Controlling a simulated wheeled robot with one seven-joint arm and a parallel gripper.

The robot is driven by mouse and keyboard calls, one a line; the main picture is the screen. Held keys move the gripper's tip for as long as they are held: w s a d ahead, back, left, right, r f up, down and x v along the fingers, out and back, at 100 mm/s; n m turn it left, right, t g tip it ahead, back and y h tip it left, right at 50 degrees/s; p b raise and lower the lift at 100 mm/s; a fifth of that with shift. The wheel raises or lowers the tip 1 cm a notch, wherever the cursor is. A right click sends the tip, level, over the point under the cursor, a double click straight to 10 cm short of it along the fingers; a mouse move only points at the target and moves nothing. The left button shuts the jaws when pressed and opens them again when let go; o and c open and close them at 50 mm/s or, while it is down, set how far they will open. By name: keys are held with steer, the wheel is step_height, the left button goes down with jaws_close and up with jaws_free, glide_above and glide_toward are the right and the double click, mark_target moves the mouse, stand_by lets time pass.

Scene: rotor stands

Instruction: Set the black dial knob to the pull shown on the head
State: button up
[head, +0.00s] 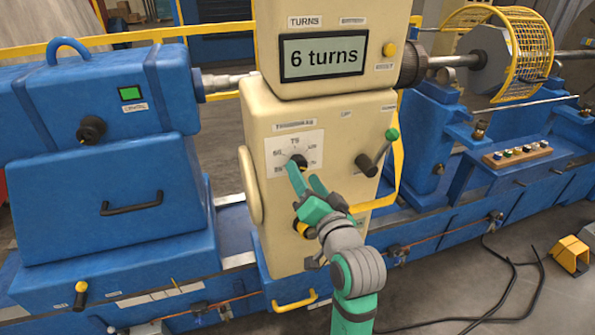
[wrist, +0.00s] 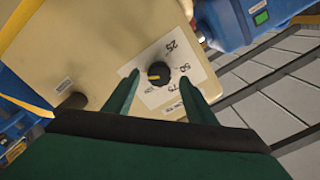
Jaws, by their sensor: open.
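The black dial knob (head: 297,161) sits on a pale scale plate (head: 312,140) on the front of the cream headstock. In the wrist view the knob (wrist: 158,74) has a yellow pointer line lying roughly level; which number it indicates is unclear. Scale numbers including 25, 50 and 75 are readable there. My gripper (head: 303,176) is open in front of the dial, its green fingers partly covering the lower scale. In the wrist view the fingertips (wrist: 160,79) lie either side of the knob, with gaps visible. The head's display (head: 323,57) reads "6 turns".
A yellow button (head: 389,49) is beside the display. A yellow-ringed knob (head: 301,229) is below the dial, near my gripper. A blue tailstock (head: 110,105) stands left; a yellow cage (head: 530,50) is at right.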

mark_target(298, 163)
steer(key=shift+x, duration=1.35)
